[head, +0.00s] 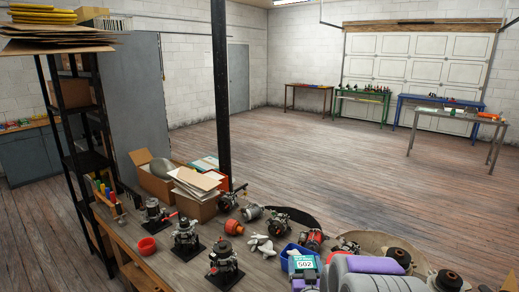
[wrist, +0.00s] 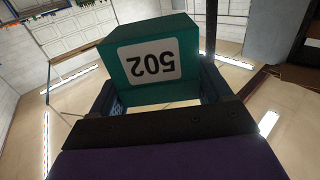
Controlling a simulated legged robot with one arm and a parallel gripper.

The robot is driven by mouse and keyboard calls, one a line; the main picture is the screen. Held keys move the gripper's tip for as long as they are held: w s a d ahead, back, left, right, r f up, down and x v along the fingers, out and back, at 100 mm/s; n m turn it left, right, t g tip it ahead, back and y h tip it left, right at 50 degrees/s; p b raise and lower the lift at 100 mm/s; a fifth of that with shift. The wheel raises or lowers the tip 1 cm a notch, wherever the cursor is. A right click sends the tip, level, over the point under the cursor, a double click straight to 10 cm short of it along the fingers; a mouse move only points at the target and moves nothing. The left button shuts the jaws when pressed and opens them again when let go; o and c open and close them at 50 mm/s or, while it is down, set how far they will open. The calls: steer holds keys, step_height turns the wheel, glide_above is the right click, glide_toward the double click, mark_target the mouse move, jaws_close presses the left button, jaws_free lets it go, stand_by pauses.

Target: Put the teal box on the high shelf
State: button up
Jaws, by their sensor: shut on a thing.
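The teal box (wrist: 152,88) with a white 502 label is between the two fingers of my gripper (wrist: 160,95) in the wrist view, and the gripper is shut on it. The label reads upside down there. The black shelf rack (head: 80,160) stands at the left. Its high shelf (head: 58,48) carries flat cardboard and yellow items at the visible edge; the rest of that shelf is cut off or covered.
Tables stand along the far wall, and the wooden floor (head: 290,150) between is clear.

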steer(key=shift+w, duration=0.1)
steer(key=shift+w+a, duration=0.15)
steer(key=shift+a, duration=0.05)
steer(key=w+a+f+m+h, duration=0.2)
steer(key=a+f+h, duration=0.1)
steer(key=a+f, duration=0.3)
steer(key=w+a+f+m+h, duration=0.2)
steer(key=a+f+h, duration=0.1)
steer(key=a, duration=0.6)
steer(key=s+a+f+m+g+h, duration=0.2)
steer(key=s+a+f+h, duration=0.1)
steer(key=s+a+f, duration=1)
steer(key=s+f, duration=0.2)
steer(key=s, duration=0.2)
steer(key=shift+a+f+g+h, duration=0.2)
steer(key=shift+a+g+h, duration=0.1)
steer(key=shift+a+g, duration=0.1)
